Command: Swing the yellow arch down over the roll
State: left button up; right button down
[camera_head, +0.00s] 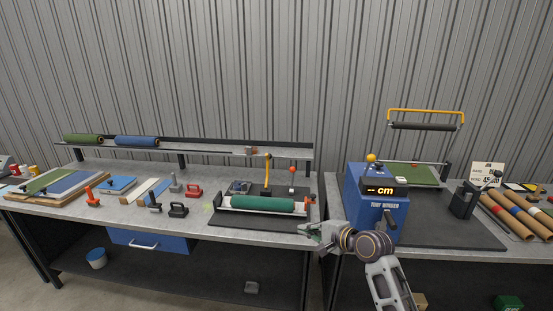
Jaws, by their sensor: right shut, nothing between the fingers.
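A dark green roll (262,203) lies on its side in a cradle on a black mat (235,222) at the right end of the left bench. A thin yellow upright piece (267,175) stands raised just behind the roll; from here I cannot tell its full shape. My right gripper (308,230) is shut and empty, in front of the roll's right end near the bench edge, apart from both yellow pieces. My left gripper is out of view.
The blue winder (377,205) stands right of my gripper, its display reading "-- cm". A red-knobbed lever (292,178) stands behind the roll. A shelf (200,147) with green and blue rolls runs behind.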

aim_at(268, 157)
jog(key=i, duration=1.95)
